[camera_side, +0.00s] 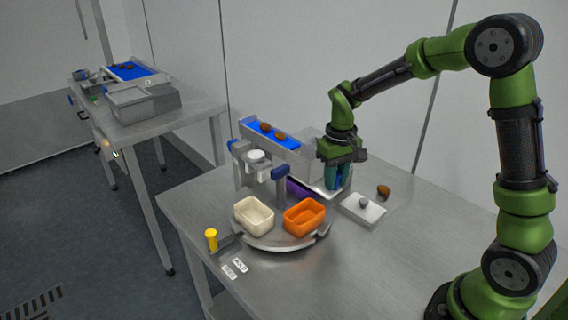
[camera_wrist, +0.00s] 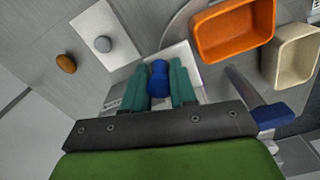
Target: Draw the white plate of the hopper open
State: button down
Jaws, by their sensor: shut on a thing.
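My gripper (camera_side: 334,176) reaches down at the right end of the hopper in the side view. In the wrist view its teal fingers (camera_wrist: 158,74) are shut on a blue knob (camera_wrist: 158,84), one finger on each side. A white plate (camera_wrist: 181,56) shows beside and behind the knob, partly hidden by the fingers. In the side view a white edge of the plate (camera_side: 326,189) shows below the fingers, and the knob is hidden there. I cannot tell how far the plate is drawn out.
A blue belt (camera_side: 262,130) carries dates. A cream bin (camera_side: 254,216) and an orange bin (camera_side: 305,217) stand on a round turntable. A white slab (camera_side: 374,212) with a grey knob and a loose date (camera_side: 384,191) lie to the right. A yellow post (camera_side: 211,239) stands front left.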

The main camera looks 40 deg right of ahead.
jog(key=s, duration=0.8)
jog(key=shift+s, duration=0.3)
jog(key=c, duration=1.1)
grip_release()
jog(key=shift+o, duration=0.3)
jog(key=shift+r, duration=0.15)
notch_tip(320, 180, up, 17)
jog(key=shift+f, duration=0.2)
